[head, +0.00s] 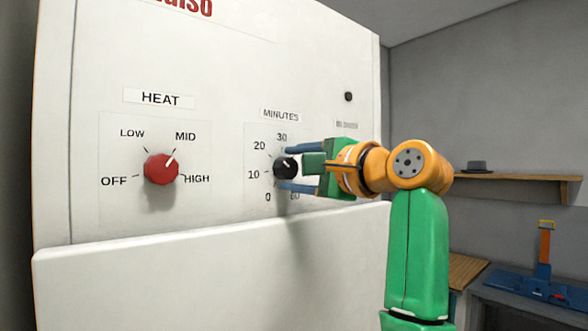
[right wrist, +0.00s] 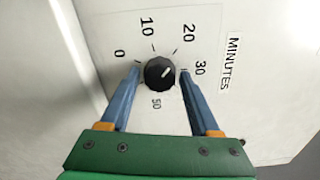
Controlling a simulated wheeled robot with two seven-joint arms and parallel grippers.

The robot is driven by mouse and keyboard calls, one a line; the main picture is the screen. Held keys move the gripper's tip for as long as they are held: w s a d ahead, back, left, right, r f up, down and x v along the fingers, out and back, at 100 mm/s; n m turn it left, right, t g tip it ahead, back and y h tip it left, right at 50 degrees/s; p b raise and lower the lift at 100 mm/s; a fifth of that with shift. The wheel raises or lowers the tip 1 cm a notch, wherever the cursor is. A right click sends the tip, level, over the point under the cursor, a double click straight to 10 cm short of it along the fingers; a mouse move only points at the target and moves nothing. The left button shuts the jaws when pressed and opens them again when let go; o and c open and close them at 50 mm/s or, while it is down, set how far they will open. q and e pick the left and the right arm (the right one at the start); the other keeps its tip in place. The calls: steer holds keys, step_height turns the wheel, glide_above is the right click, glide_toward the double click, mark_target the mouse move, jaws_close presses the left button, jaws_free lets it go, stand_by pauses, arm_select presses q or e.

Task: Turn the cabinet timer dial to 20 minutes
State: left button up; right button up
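The black timer dial (head: 286,167) sits on the white cabinet's front below the MINUTES label (head: 281,114). In the right wrist view the dial (right wrist: 160,74) shows a white mark that points between 20 and 30; its exact reading is hard to tell. My right gripper (head: 284,168) is at the dial, with one blue finger above it and one below. In the right wrist view the open fingers (right wrist: 159,71) stand on either side of the dial, with a small gap visible at each side. My left gripper is not in view.
A red HEAT dial (head: 161,169) is to the left, its mark toward MID. A white ledge (head: 200,255) juts out below the dials. A wooden shelf (head: 515,180) and a blue tool (head: 540,285) are at the right, away from the arm.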

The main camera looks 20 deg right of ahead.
mark_target(291, 172)
steer(key=shift+o, duration=0.6)
steer(key=shift+d, duration=0.1)
steer(key=shift+s, duration=0.1)
steer(key=b+v, duration=0.3)
steer(key=shift+f, duration=0.35)
steer(key=v, duration=0.2)
steer(key=b+v, duration=0.1)
steer(key=v, duration=0.1)
steer(key=shift+r, duration=0.4)
